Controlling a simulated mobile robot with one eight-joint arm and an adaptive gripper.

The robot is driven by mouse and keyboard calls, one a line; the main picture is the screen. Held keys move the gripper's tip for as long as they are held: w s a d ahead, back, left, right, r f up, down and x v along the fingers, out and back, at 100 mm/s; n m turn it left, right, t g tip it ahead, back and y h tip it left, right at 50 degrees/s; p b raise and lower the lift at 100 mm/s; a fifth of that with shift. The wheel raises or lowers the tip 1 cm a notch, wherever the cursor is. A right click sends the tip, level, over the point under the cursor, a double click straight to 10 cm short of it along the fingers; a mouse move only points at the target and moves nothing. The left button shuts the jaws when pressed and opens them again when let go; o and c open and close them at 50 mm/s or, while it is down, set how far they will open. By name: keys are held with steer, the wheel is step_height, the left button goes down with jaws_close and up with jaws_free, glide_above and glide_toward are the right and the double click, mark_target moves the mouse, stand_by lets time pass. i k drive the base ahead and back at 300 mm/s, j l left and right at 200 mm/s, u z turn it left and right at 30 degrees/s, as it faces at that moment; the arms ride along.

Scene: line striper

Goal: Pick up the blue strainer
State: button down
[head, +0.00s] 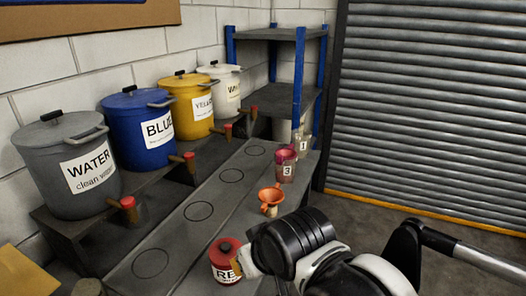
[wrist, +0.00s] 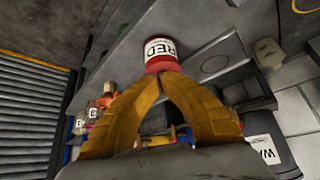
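I cannot make out a blue strainer in either view. An orange funnel-shaped strainer (head: 271,197) stands on the grey bench, beyond my gripper. A red can labelled RED (head: 225,265) stands on the bench's near part, and it also shows in the wrist view (wrist: 158,50). My gripper (head: 240,262) is beside this can, at its right. In the wrist view the yellow-brown fingers (wrist: 160,76) arch together and their tips meet just in front of the can. Nothing shows between the tips; whether they touch the can is unclear.
Grey WATER (head: 65,165), blue (head: 130,130), yellow (head: 187,105) and white (head: 220,88) lidded pots with taps stand on a raised ledge at left. Cups 3 (head: 286,165) and 1 (head: 303,146) stand farther along the bench. A blue-posted shelf (head: 290,35) is behind.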

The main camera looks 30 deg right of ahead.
mark_target(282, 153)
steer(key=l+u, duration=0.25)
steer(key=l, duration=0.3)
steer(key=l+u, duration=0.2)
steer(key=l, duration=0.35)
steer(key=l+u, duration=0.25)
steer(key=l, duration=0.3)
steer(key=k+l+u, duration=0.2)
steer(key=l, duration=0.35)
steer(key=l+u, duration=0.25)
steer(key=l, duration=0.3)
steer(key=k, duration=0.05)
